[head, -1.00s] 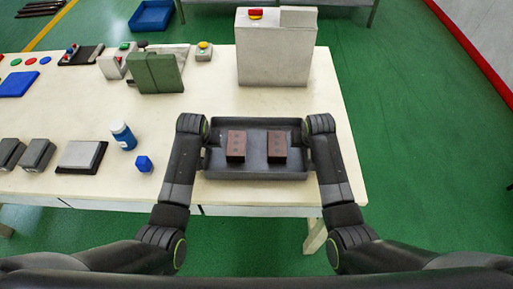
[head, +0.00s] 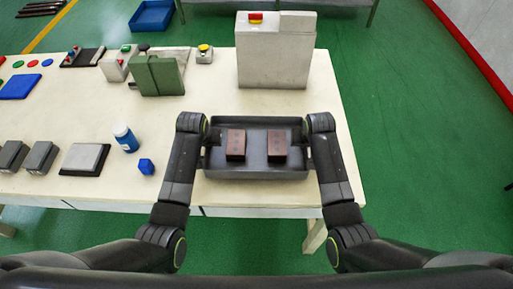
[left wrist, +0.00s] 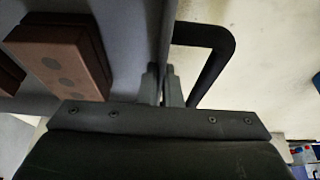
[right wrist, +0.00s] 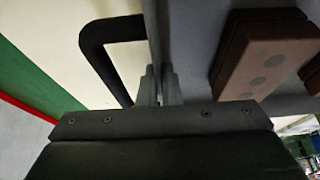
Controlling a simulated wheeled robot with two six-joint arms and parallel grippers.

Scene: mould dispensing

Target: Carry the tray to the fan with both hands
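The dark grey tray (head: 256,173) is at the table's front right in the head view, level, with two brown blocks (head: 236,145) (head: 277,146) inside. My left gripper (head: 205,148) is at its left end and my right gripper (head: 309,148) at its right end. In the left wrist view the fingers (left wrist: 163,86) are closed on the tray's rim beside a black loop handle (left wrist: 215,40). The right wrist view shows the same, with the fingers (right wrist: 160,86) on the rim beside the other handle (right wrist: 95,50). I cannot tell which thing is the fan.
A large light grey box (head: 275,55) with a red button stands behind the tray. A green block (head: 157,76), a blue-white bottle (head: 125,138), a blue cube (head: 146,166) and a grey-topped plate (head: 84,158) lie to the left. Green floor is open at right.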

